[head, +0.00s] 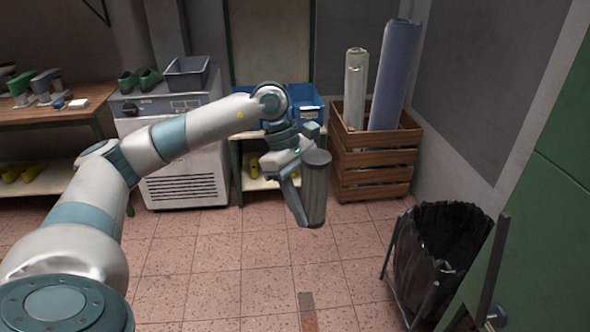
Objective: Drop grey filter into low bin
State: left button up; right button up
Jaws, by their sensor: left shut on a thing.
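The grey filter (315,190) is a dark grey cylinder, held nearly upright in mid-air near the centre of the head view. My left gripper (302,185) is shut on it from its left side; the fingers are partly hidden by the filter. The low bin (436,262) stands on the floor at the lower right, lined with a black bag in a metal frame, its mouth open upward. The filter is up and to the left of the bin, apart from it. My right gripper is not in view.
A wooden crate (372,160) with tall rolls stands behind the filter. A grey-white machine (185,150) with a grey tray (187,72) on top is at the back left, beside a wooden bench (60,115). A green panel (545,200) borders the bin on the right. Tiled floor between is clear.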

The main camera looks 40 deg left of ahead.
pick_arm(q)
jog(key=s+d+f+m+g+y, duration=0.2)
jog(key=s+d+f+m, duration=0.3)
jog(key=f+m, duration=0.4)
jog(key=s+d+f+m+g+y, duration=0.2)
jog(key=s+d+f+m, duration=0.3)
jog(key=d+f+m, duration=0.2)
notch_tip(320, 180, down, 4)
jog(key=m, duration=0.2)
jog(key=shift+s+f+m+g+y, duration=0.15)
jog(key=shift+s+m+g+y, duration=0.15)
jog(key=shift+s, duration=0.05)
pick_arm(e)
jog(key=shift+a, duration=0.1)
pick_arm(q)
jog(key=shift+d, duration=0.1)
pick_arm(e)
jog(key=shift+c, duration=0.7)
